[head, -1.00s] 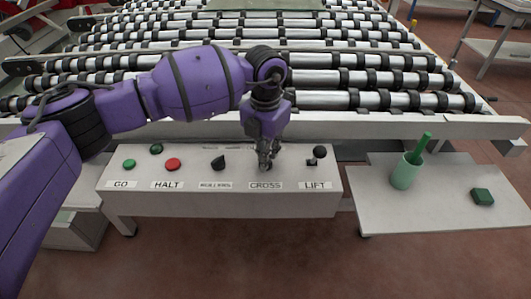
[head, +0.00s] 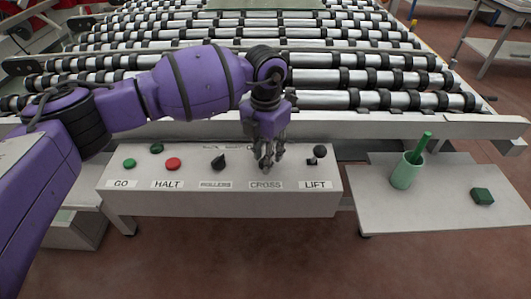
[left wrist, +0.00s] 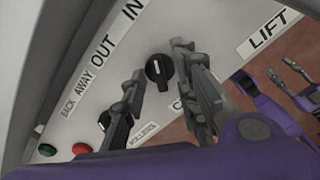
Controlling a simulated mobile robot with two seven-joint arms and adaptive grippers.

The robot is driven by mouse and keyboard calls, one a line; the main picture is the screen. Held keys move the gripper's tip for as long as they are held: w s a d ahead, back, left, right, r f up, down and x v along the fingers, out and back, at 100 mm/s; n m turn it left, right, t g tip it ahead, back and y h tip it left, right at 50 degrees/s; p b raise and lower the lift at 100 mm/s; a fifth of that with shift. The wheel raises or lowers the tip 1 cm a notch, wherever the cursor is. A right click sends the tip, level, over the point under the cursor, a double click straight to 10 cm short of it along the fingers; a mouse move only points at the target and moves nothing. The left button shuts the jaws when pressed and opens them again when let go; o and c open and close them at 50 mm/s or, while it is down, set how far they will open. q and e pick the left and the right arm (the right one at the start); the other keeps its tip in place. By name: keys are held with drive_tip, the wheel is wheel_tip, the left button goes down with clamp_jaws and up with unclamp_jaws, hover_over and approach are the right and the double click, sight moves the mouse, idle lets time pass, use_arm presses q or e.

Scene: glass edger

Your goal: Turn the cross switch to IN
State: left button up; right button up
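The cross switch is a round black knob with a white mark (left wrist: 158,72), on the light panel above the CROSS label (head: 265,185). In the left wrist view it lies between the fingertips of my left gripper (left wrist: 158,68), with the IN and OUT labels (left wrist: 131,10) beyond it. I cannot tell whether the fingers touch it. My left gripper (head: 268,165) is open, pointing down at the panel, and hides the knob in the head view. My right gripper (left wrist: 268,80) shows small at the right of the left wrist view, with its fingers apart, away from the panel.
The rollers knob (head: 218,162) is left of the cross switch and the lift switch (head: 319,151) is right of it. The green button (head: 129,163) and red button (head: 173,164) are further left. A green cup (head: 406,172) stands on the right shelf.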

use_arm(q)
drive_tip(key=shift+w+r, duration=0.1)
drive_tip(key=shift+r, duration=0.4)
wheel_tip(320, 180, up, 11)
drive_tip(key=shift+f, duration=0.1)
idle(0.4)
